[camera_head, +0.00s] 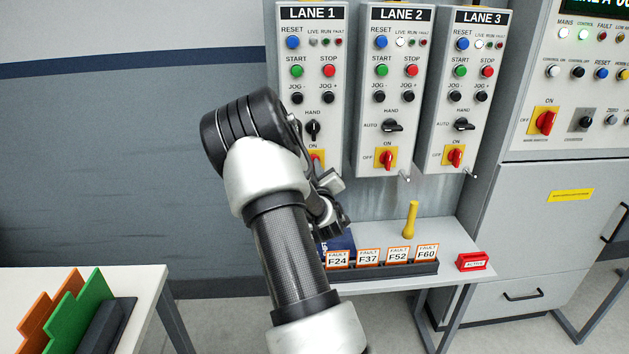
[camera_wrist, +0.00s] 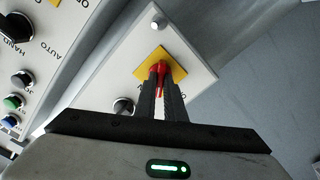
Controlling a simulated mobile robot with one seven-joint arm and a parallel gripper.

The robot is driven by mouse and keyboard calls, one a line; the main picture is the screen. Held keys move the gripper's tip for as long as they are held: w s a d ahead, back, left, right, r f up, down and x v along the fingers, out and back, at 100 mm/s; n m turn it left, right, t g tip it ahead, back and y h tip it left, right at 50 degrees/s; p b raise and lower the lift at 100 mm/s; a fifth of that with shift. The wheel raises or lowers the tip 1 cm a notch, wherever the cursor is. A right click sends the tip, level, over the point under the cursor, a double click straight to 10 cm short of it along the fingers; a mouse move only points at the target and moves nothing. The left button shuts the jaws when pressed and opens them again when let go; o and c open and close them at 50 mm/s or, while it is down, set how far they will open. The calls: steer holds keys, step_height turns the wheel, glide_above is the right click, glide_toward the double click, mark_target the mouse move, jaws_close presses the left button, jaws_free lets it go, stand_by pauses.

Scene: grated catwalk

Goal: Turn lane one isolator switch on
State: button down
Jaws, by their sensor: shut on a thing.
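The LANE 1 panel (camera_head: 322,100) hangs on the wall at the left of three panels. Its isolator switch (camera_head: 316,157) is low on the panel, a red handle on a yellow plate under an "ON" label. My arm hides part of it. In the wrist view the red handle (camera_wrist: 161,69) stands in front of the yellow plate, with my gripper (camera_wrist: 161,85) closed around its near end. The handle's exact angle is hard to tell. In the head view my arm hides the fingers.
The LANE 2 panel (camera_head: 394,90) and LANE 3 panel (camera_head: 467,85) hang close by on the right, with their own red isolators. Below, a shelf (camera_head: 447,240) bears a rack of fault cards (camera_head: 395,270), a yellow upright object (camera_head: 411,219) and a red box (camera_head: 472,262).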

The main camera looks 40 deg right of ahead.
steer(key=shift+f+m+b, duration=0.15)
steer(key=shift+m+b, duration=3.45)
steer(key=shift+b, duration=0.6)
steer(key=c, duration=1.8)
jaws_free()
steer(key=shift+c, duration=0.2)
steer(key=shift+s, duration=0.1)
steer(key=v, duration=1.7)
steer(key=shift+a, duration=0.2)
